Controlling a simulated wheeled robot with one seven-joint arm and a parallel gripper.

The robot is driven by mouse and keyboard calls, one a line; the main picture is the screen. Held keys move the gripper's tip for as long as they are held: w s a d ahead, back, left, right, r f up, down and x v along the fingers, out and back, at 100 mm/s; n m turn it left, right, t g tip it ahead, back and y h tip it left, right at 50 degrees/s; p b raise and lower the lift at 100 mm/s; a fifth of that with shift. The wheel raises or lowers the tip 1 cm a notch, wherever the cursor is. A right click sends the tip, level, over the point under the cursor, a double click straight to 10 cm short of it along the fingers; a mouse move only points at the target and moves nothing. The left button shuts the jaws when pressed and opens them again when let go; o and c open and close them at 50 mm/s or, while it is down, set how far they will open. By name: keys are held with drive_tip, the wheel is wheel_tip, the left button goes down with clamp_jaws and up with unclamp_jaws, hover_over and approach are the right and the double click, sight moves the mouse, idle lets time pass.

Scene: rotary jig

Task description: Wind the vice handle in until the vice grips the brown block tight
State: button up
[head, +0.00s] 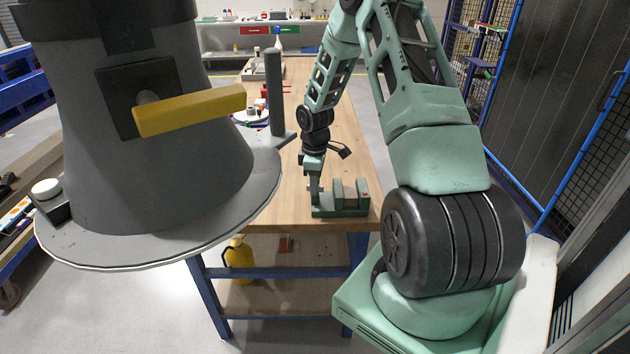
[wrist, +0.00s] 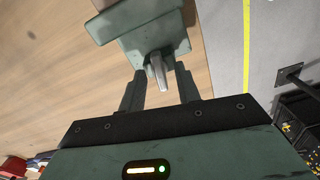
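The green vice (head: 345,211) sits near the front right of the wooden bench in the head view. Its green body (wrist: 150,45) fills the top of the wrist view. A brownish block (head: 350,192) appears to stand between its jaws; whether they touch it is too small to tell. A pale metal bar of the vice handle (wrist: 160,78) points toward my wrist camera. My gripper (wrist: 158,69) has its fingers apart, one on each side of the bar, with gaps visible. In the head view my gripper (head: 314,196) is at the vice's left end.
The wooden bench (head: 305,150) has clear room left of the vice. A dark upright post (head: 275,95) on a flat foot stands farther back at left. A large grey cone-shaped stand with a yellow bar (head: 190,110) fills the left foreground.

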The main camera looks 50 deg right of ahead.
clamp_jaws()
drive_tip(key=shift+m, duration=0.4)
drive_tip(key=m+b, duration=0.1)
drive_tip(key=m, duration=0.3)
drive_tip(key=shift+f, duration=0.1)
drive_tip(key=m+b, duration=0.1)
drive_tip(key=m, duration=0.4)
idle(0.5)
unclamp_jaws()
